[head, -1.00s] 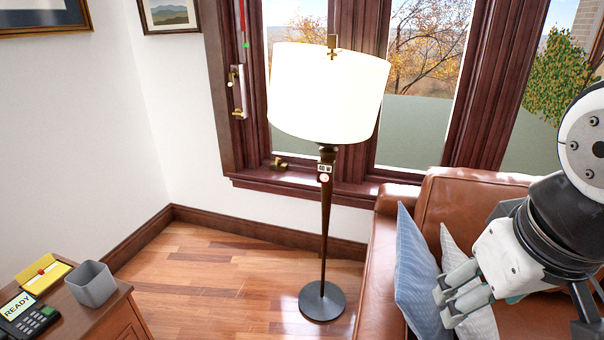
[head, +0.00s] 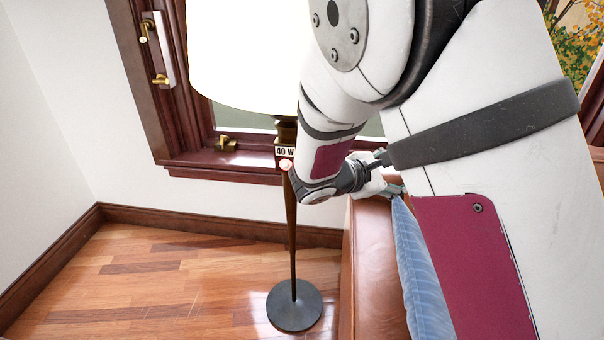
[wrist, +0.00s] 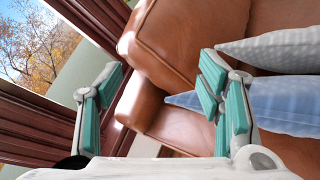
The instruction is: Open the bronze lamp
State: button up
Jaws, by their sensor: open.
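The bronze floor lamp (head: 292,220) stands upright in the head view, with a large white shade (head: 245,55), a thin dark pole and a round base (head: 294,306) on the floor. A "40 W" label (head: 286,152) and a small round red-rimmed button (head: 286,166) sit on its neck below the shade. My arm covers the right side of the shade. My gripper (wrist: 160,95) is open and empty in the wrist view, with teal pads facing the sofa. In the head view it is mostly hidden behind my arm, right of the pole. The lamp does not show in the wrist view.
A brown leather sofa (wrist: 185,45) with a blue cushion (wrist: 285,103) and a grey cushion (wrist: 275,50) is close to the gripper. The window sill (head: 235,170) is behind the lamp. Wooden floor left of the lamp (head: 160,280) is clear.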

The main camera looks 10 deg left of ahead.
jog(key=w+a+f+n+t+y+b, duration=0.1)
jog(key=w+a+f+n+t+y, duration=0.2)
jog(key=a+f, duration=0.35)
jog(key=w+a+f+n+t+y+b, duration=0.1)
jog(key=w+a+f+n+t+b, duration=0.15)
jog(key=w+a+f+n, duration=0.3)
jog(key=n+t+y+b, duration=0.2)
jog(key=n+t+y, duration=0.1)
jog(key=n+y, duration=0.5)
send_near(289, 193)
jog(key=h, duration=0.1)
jog(key=shift+n, duration=0.25)
jog(key=w+b, duration=0.2)
jog(key=w, duration=1)
jog(key=shift+w+a+f, duration=0.1)
jog(key=shift+w, duration=0.2)
grip_shut()
